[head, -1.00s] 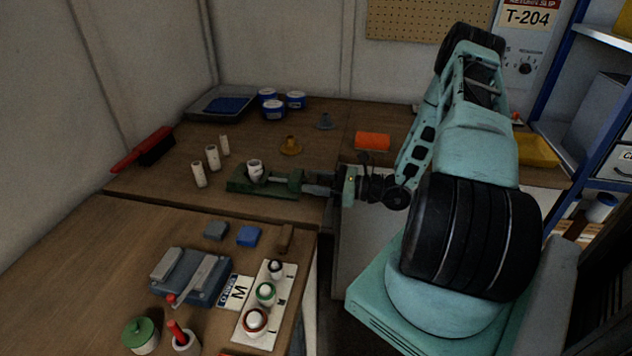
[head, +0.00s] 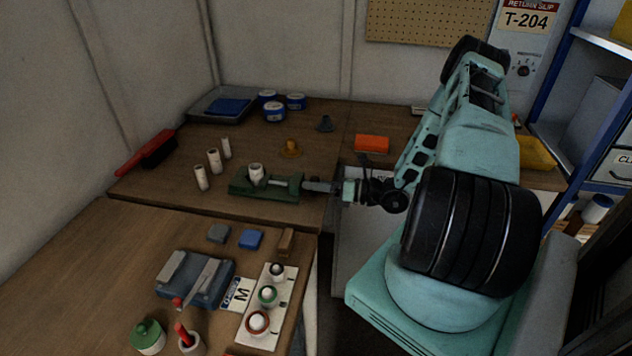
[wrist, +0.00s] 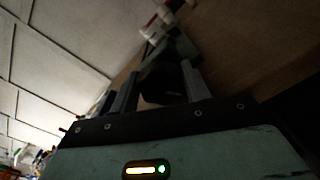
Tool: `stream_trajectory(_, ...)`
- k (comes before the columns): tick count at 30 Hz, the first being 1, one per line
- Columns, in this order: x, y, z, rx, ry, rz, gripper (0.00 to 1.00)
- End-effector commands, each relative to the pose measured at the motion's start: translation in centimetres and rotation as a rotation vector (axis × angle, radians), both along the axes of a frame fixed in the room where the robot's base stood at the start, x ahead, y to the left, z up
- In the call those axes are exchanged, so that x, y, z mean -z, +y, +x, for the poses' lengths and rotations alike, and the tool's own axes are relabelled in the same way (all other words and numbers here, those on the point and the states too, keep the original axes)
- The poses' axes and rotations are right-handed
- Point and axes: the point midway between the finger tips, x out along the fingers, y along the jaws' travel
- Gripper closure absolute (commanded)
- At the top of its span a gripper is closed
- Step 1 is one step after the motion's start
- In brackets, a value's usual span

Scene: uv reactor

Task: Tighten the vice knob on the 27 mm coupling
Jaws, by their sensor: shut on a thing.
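The green vice (head: 262,188) lies on the back bench near its front edge. A white coupling (head: 256,172) stands upright at its jaw end. The vice's screw runs right toward its knob, where my gripper (head: 318,187) is. In the wrist view my gripper (wrist: 160,84) has its two fingers on either side of a dark knob (wrist: 162,80) and is shut on it. The green vice (wrist: 182,48) and the white coupling (wrist: 160,20) show beyond the knob. In the head view the knob is mostly hidden by the fingers.
White tubes (head: 214,160) stand left of the vice, near a red brush (head: 146,152). An amber part (head: 290,149) and an orange block (head: 372,143) lie behind. The front bench holds a grey fixture (head: 195,278) and a white rack (head: 266,308).

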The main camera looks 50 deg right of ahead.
Motion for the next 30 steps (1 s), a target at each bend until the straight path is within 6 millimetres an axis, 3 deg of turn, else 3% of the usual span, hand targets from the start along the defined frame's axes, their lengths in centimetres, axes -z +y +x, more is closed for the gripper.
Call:
stream_trajectory(12, 0.19, 0.02, -0.11, 0.000, 0.147, 0.246, 0.76)
stream_trajectory(30, 0.65, 0.37, -0.34, -0.008, 0.163, 0.259, 0.76)
